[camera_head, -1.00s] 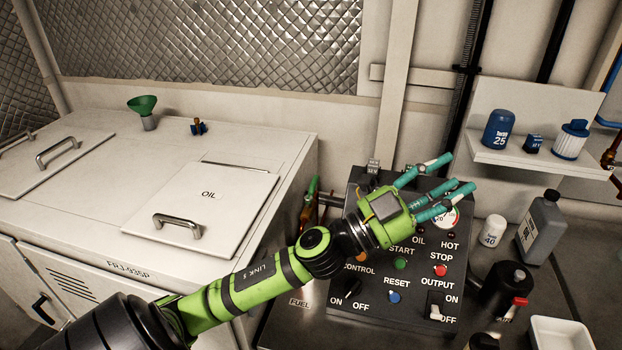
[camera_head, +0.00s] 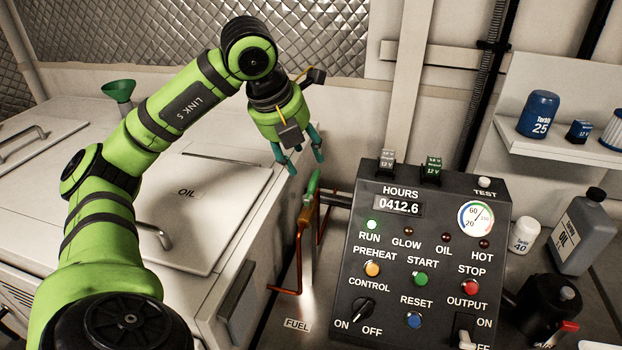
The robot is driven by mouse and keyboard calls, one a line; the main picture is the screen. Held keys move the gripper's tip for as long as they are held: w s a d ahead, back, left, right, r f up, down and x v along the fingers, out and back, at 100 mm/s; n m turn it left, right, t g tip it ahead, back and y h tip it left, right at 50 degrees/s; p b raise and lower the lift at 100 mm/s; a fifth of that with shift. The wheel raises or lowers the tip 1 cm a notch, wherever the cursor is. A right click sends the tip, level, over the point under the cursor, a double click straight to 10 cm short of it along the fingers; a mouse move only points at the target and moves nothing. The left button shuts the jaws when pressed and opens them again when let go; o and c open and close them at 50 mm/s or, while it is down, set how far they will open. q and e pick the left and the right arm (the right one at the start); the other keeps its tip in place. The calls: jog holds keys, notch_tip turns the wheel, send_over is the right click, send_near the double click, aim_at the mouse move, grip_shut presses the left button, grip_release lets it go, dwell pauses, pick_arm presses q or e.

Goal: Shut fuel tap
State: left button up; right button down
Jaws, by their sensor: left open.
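The fuel tap shows as a green lever (camera_head: 313,186) standing upright on copper pipework (camera_head: 301,240), left of the control box and behind the FUEL label (camera_head: 297,324). My left gripper (camera_head: 302,165) is above the lever, pointing down with its teal fingers spread and empty. The fingertips appear just above the lever's top; I cannot tell the exact gap. The tap's valve body is hard to make out. My right gripper is not in view.
The control box (camera_head: 408,270) stands right of the tap, its RUN light lit green. The white cabinet (camera_head: 225,265) with the OIL lid is close on the left. A grey oil bottle (camera_head: 582,235) and a black can (camera_head: 545,305) stand at the right.

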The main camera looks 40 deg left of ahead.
aim_at(312, 186)
pick_arm(q)
jog(key=x, duration=0.6)
jog(key=shift+s+d+p, duration=0.2)
jog(key=shift+d+p, duration=0.15)
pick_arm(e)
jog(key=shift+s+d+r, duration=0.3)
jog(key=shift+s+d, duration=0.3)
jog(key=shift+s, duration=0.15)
